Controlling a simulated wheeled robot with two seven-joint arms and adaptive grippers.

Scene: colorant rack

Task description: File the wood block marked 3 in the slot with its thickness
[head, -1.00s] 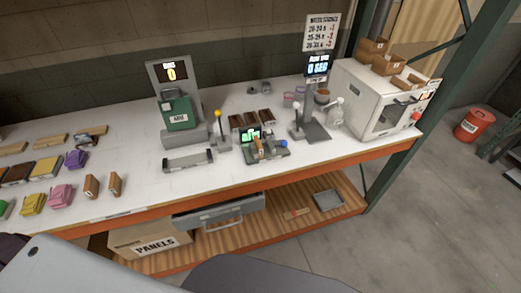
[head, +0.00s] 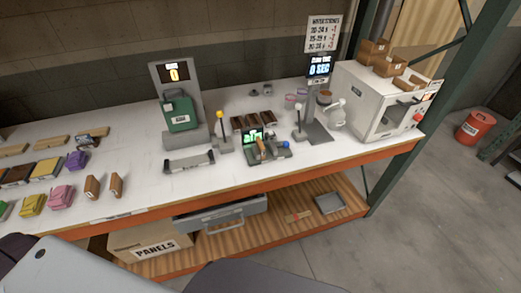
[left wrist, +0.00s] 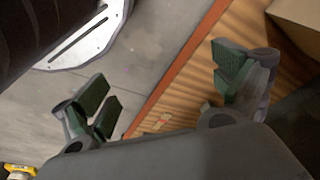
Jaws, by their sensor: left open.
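Two brown wood blocks stand upright near the front edge of the bench in the head view, a wider one (head: 92,187) and a thinner one (head: 116,185). Any number on them is too small to read. Several dark brown pieces (head: 253,120) sit in a row at the back, behind a small device with a green screen (head: 253,137); I cannot tell which slots they fill. My left gripper (left wrist: 167,90) shows in the left wrist view, open and empty, with floor and the lower wooden shelf beyond it. It is not visible in the head view. My right gripper is not in view.
Below are a drawer (head: 222,222), a panels box (head: 150,243) and the wooden shelf (head: 275,235). A green post (head: 415,110) stands at right.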

